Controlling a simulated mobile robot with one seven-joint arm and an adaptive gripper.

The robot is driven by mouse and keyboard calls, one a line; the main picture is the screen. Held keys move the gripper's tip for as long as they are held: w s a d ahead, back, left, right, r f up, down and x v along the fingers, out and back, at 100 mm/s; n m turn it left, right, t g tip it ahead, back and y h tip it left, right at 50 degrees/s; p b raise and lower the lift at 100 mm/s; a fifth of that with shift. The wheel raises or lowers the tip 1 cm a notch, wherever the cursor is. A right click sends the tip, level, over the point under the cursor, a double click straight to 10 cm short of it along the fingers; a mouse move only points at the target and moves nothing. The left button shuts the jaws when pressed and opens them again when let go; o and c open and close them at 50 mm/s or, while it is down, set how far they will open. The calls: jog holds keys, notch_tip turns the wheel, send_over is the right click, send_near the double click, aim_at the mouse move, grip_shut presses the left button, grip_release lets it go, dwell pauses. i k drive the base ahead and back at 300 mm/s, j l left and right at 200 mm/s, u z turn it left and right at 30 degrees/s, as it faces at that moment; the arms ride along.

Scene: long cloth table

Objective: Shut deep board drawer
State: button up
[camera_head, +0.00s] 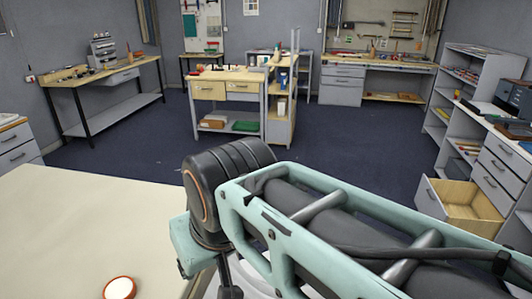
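An open drawer (470,202) sticks out low from the grey cabinet (495,180) at the right. It has a grey front panel and a pale wooden inside. It looks deep and empty, though part of its floor is hidden. My arm, with pale green and black links, crosses the lower middle and right of the view. The arm is apart from the drawer in the picture, nearer to me. My gripper is not visible.
A cream cloth table (60,230) fills the lower left, with a round white, orange-rimmed thing (119,288) on it. Dark blue floor (345,140) is clear in the middle. A wheeled-looking bench (228,92) stands at centre, and another workbench (105,75) at left.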

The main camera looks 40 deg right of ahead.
aim_at(463, 205)
jog(key=z, duration=2.5)
jog(key=i+l, duration=0.15)
jog(key=l, duration=0.2)
jog(key=i+l+z, duration=0.1)
jog(key=l, duration=0.3)
jog(key=i+l, duration=0.2)
jog(key=l, duration=0.15)
jog(key=i+l+z, duration=0.1)
jog(key=l, duration=0.25)
jog(key=i+l+u, duration=0.15)
jog(key=i, duration=0.35)
jog(key=i+l+u, duration=0.15)
jog(key=i+l, duration=0.15)
jog(key=i, duration=0.25)
jog(key=i+u, duration=0.25)
jog(key=i, duration=0.3)
jog(key=i+u, duration=0.3)
jog(key=i, duration=0.2)
jog(key=i+j+z, duration=0.15)
jog(key=i, duration=1.05)
